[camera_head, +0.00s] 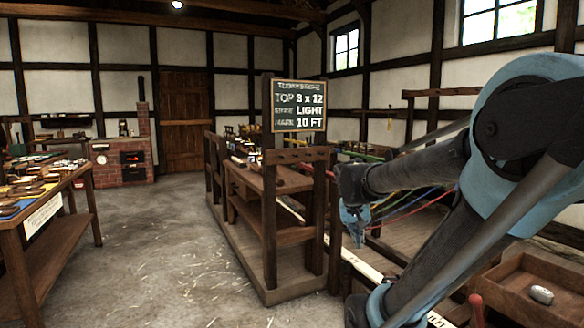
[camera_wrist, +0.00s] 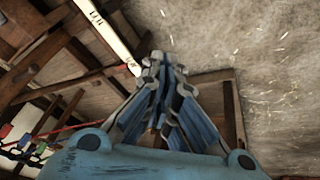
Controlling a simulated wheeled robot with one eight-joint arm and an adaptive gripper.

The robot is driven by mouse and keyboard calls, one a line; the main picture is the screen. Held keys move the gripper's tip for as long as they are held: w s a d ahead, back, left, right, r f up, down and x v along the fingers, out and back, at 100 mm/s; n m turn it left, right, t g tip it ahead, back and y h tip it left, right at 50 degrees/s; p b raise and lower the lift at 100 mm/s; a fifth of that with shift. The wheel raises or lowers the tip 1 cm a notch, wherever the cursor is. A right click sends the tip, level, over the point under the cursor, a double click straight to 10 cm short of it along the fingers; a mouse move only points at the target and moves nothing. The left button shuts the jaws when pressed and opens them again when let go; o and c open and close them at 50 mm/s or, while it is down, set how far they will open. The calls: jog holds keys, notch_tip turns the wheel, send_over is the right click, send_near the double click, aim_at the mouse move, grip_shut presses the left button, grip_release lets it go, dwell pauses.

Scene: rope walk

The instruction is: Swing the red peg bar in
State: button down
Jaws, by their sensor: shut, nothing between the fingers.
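My gripper (camera_head: 354,238) hangs beside the right end of the wooden bench in the head view, fingers down. In the wrist view its blue fingers (camera_wrist: 155,62) meet at the tips, shut and empty. I cannot tell for sure which part is the red peg bar. A dark reddish upright (camera_head: 335,212) stands just left of my gripper in the head view. A red rounded handle end (camera_head: 476,302) shows at the bottom right, apart from my gripper. My arm hides much of the area behind it.
A wooden bench frame (camera_head: 270,225) with a chalkboard (camera_head: 298,106) stands at centre. A white marked rail (camera_head: 362,266) runs beside it and also passes near my fingertips in the wrist view (camera_wrist: 108,35). Coloured strands (camera_head: 415,205) stretch behind my arm.

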jog(key=w+a+r+m+t+h, duration=0.1)
jog(key=w+a+r, duration=0.1)
jog(key=w, duration=0.8)
jog(key=w+a+r+m+t+h, duration=0.1)
jog(key=w+a, duration=0.3)
jog(key=w, duration=0.7)
jog(key=w+a+r+m+t+h, duration=0.1)
jog(key=w+a+r+m+t, duration=0.1)
jog(key=w, duration=0.9)
jog(key=shift+a+r+m, duration=0.3)
jog(key=shift+a+r, duration=0.25)
jog(key=shift+r, duration=0.35)
